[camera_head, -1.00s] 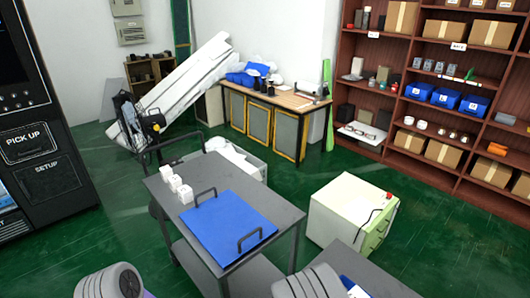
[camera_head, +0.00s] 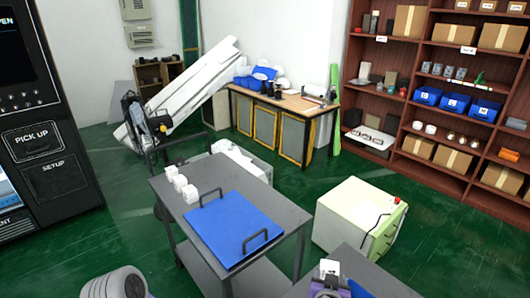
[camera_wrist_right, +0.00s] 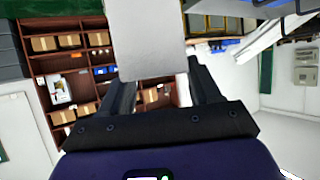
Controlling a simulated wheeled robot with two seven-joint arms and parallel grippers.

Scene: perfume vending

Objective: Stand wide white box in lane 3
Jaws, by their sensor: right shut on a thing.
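In the head view my right gripper (camera_head: 328,284) is at the bottom edge, shut on a white box (camera_head: 329,267). The right wrist view shows the box as a plain pale block (camera_wrist_right: 153,40) between the two dark fingers of that gripper (camera_wrist_right: 155,82). The gripper holds it above the grey surface at the bottom right. The vending machine (camera_head: 40,120) stands at the far left, marked PICK UP and SETUP; no lane 3 can be made out. Only part of my left arm shows at the bottom left; its gripper is out of view.
Shelves (camera_head: 395,92) line the right. Green floor lies clear between cart and machine.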

